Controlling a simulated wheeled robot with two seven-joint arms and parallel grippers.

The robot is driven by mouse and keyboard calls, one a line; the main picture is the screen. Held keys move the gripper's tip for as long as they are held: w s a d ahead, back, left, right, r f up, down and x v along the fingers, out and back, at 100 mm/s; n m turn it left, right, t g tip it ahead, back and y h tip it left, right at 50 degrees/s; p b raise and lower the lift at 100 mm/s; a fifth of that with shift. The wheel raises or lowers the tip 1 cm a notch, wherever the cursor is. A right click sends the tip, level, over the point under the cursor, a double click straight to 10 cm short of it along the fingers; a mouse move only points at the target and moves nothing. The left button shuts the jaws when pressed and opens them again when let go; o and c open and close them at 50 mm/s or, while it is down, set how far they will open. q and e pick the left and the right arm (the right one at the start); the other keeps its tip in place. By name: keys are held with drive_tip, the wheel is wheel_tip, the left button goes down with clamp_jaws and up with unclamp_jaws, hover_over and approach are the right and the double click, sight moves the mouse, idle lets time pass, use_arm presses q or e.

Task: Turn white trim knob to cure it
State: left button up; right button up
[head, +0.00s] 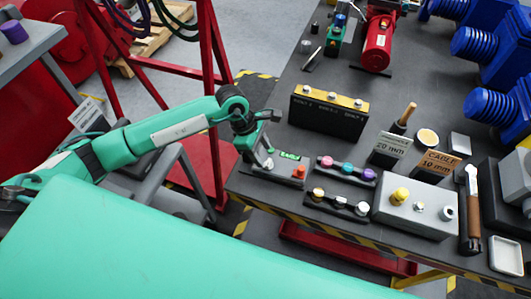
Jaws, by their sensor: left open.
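My right gripper is not in view.
To the right stand a black strip with coloured knobs (346,170), a strip with metallic knobs (338,203) and a grey box with a yellow knob (402,195). A black block with yellow top (329,112) stands behind. A hammer (470,205) lies at right.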

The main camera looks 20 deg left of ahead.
sight(268, 161)
use_arm(q)
drive_tip(key=shift+p+x, duration=0.35)
drive_tip(key=shift+x, duration=1.3)
drive_tip(key=shift+r, duration=0.1)
drive_tip(key=c, duration=1)
